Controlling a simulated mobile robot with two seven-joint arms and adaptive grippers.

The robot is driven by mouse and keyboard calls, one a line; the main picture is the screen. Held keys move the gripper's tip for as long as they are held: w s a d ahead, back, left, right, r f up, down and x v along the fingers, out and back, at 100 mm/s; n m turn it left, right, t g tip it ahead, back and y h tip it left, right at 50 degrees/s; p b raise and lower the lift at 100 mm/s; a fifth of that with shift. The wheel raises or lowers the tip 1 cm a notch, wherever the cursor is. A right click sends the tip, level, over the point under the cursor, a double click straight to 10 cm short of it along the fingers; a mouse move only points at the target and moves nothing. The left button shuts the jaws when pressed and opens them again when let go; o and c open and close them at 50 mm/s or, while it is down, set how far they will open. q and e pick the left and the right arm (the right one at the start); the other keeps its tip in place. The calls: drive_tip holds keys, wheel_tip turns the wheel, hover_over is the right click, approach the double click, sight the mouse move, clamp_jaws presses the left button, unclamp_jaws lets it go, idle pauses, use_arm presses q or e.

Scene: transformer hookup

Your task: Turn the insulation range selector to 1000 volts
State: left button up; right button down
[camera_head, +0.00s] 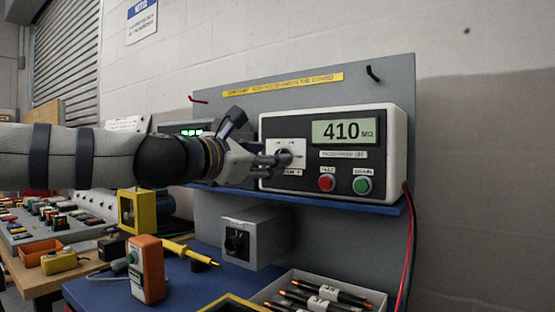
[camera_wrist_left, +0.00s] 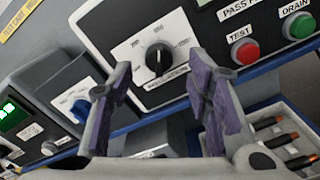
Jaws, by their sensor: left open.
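The insulation range selector (camera_wrist_left: 158,60) is a black knob on a white dial plate (camera_wrist_left: 150,35), with printed range marks around its top. Its pointer looks close to upright in the tilted left wrist view, but the marks are too blurred to read surely. In the head view the selector plate (camera_head: 297,148) is on the left of the white tester (camera_head: 385,118), whose display reads 410. My left gripper (camera_head: 282,159) is in front of the knob and partly hides it. In the left wrist view the open fingers (camera_wrist_left: 160,100) are on either side below the knob, with nothing between them.
The tester has a red TEST button (camera_head: 326,183) and a green button (camera_head: 362,186) right of the selector. It stands on a blue shelf (camera_head: 330,202). A second instrument with a blue knob (camera_wrist_left: 80,108) is to the left. A tray of probes (camera_head: 320,292) lies below.

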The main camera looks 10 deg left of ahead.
use_arm(q)
drive_tip(key=shift+x, duration=1.75)
drive_tip(key=shift+r, duration=0.15)
clamp_jaws()
use_arm(e)
drive_tip(key=shift+w+r, duration=0.1)
drive_tip(key=shift+w, duration=0.05)
use_arm(q)
drive_tip(key=m+p, duration=0.1)
drive_tip(key=m, duration=0.4)
drive_tip(key=m+p, duration=0.1)
drive_tip(key=m, duration=0.5)
drive_tip(key=shift+d+f+m+p, duration=0.15)
drive_tip(key=shift+f+m+p, duration=0.1)
drive_tip(key=shift+m+p, duration=0.05)
use_arm(e)
drive_tip(key=shift+t, duration=0.7)
drive_tip(key=w+r, duration=0.2)
drive_tip(key=r, duration=0.1)
drive_tip(key=shift+w, duration=0.4)
